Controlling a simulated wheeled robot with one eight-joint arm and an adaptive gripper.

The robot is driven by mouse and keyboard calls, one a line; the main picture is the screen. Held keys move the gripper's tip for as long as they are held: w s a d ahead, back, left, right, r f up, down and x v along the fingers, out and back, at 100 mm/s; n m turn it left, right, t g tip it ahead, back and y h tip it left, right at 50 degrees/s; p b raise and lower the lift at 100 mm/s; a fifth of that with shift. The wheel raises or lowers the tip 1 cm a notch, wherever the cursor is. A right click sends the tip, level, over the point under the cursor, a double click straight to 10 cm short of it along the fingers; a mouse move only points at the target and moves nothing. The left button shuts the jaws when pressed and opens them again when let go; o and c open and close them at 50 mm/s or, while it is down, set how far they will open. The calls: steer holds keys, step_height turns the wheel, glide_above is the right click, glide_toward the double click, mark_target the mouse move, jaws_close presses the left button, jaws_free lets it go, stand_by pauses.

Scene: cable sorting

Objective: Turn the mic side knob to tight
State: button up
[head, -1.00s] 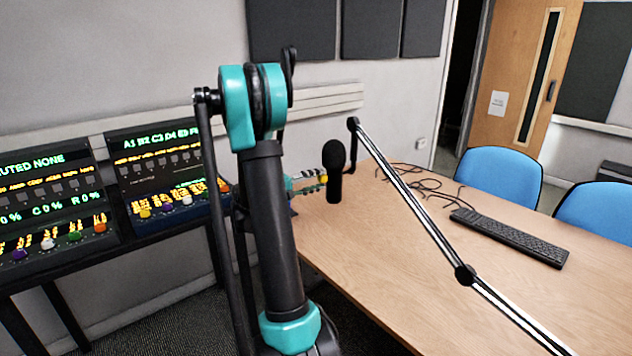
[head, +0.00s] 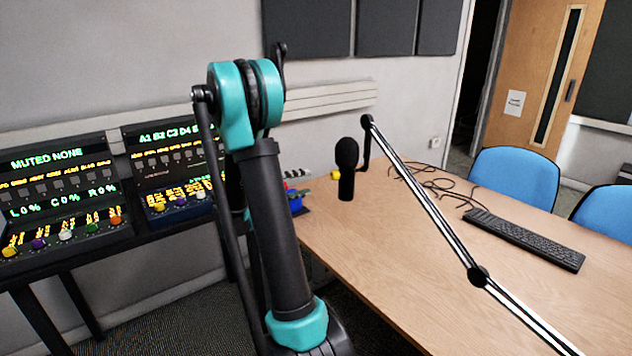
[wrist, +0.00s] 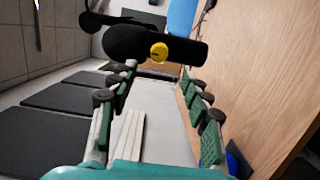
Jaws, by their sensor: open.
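The black microphone (head: 347,168) hangs upright from the boom arm (head: 425,200) above the table. Its yellow side knob (head: 335,175) faces left, towards my arm. In the wrist view the microphone (wrist: 185,46) lies across the top, and the round yellow knob (wrist: 158,51) faces the camera. A small dark mark on the knob is too small to read. My gripper (wrist: 158,74) is open and empty. Its fingers point at the microphone, with the knob between and beyond the tips, apart from them. In the head view my arm hides most of the gripper.
A keyboard (head: 525,239) and loose cables (head: 430,185) lie on the wooden table (head: 400,270). Blue chairs (head: 515,178) stand behind it. Mixer consoles (head: 65,215) with coloured knobs stand at left. Blue and red objects (head: 296,201) show at the table's left edge.

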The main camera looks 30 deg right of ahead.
steer(key=shift+w+a, duration=0.1)
steer(key=shift+a, duration=1)
